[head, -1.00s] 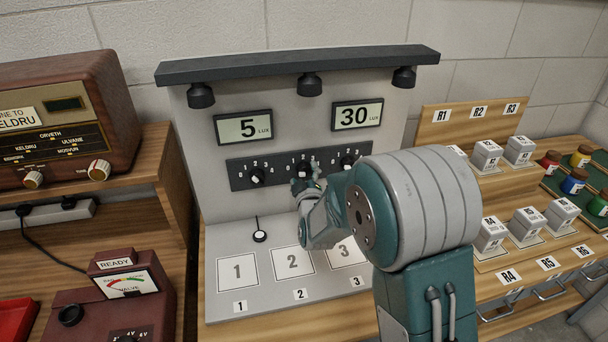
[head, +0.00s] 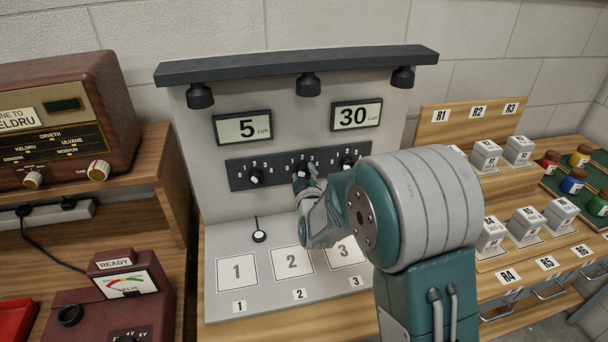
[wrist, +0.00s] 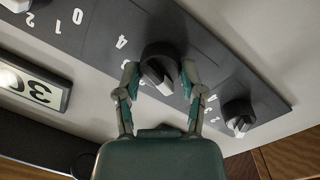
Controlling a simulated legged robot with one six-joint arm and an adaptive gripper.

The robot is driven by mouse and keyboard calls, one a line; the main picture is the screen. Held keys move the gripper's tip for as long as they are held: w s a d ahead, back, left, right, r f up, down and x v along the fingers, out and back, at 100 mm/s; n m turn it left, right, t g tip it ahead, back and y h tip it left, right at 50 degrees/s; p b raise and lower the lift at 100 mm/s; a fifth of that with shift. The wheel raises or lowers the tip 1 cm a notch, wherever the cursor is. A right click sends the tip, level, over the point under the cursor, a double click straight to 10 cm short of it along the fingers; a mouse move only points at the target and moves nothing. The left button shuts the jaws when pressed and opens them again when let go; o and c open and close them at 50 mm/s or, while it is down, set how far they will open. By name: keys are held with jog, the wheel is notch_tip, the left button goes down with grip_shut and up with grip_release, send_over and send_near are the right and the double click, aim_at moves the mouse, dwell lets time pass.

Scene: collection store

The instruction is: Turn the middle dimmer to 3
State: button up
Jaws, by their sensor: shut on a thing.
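The middle dimmer (wrist: 163,68) is a round black knob with a pale ridge on a dark panel. In the wrist view my gripper (wrist: 160,78) has one finger on each side of this knob and is shut on it. A "4" shows on the panel beside it; the number its pointer marks is not clear. In the head view my gripper (head: 306,180) covers most of the middle knob. The left dimmer (head: 257,176) and right dimmer (head: 347,161) stand free on the dimmer panel (head: 238,181).
Above the panel, the left display (head: 243,127) reads 5 lux and the right display (head: 357,115) reads 30 lux. Lamps hang from a dark rail (head: 250,69). Below is a grey board (head: 222,306) with squares 1 to 3. A radio (head: 70,115) stands left; grey boxes (head: 487,155) stand right.

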jog(key=m, duration=0.5)
jog(key=shift+f+m+g, duration=0.1)
jog(key=shift+m+g, duration=0.3)
jog(key=m, duration=0.5)
jog(key=shift+d+y, duration=0.1)
jog(key=shift+y, duration=0.3)
jog(key=m, duration=0.5)
jog(key=shift+d+g+y, duration=0.1)
jog(key=shift+g+y, duration=0.2)
jog(key=shift+y, duration=0.1)
jog(key=m, duration=0.4)
jog(key=shift+f+m+y, duration=0.15)
jog(key=shift+m+y, duration=0.15)
jog(key=o, duration=1)
jog(key=shift+o, duration=0.7)
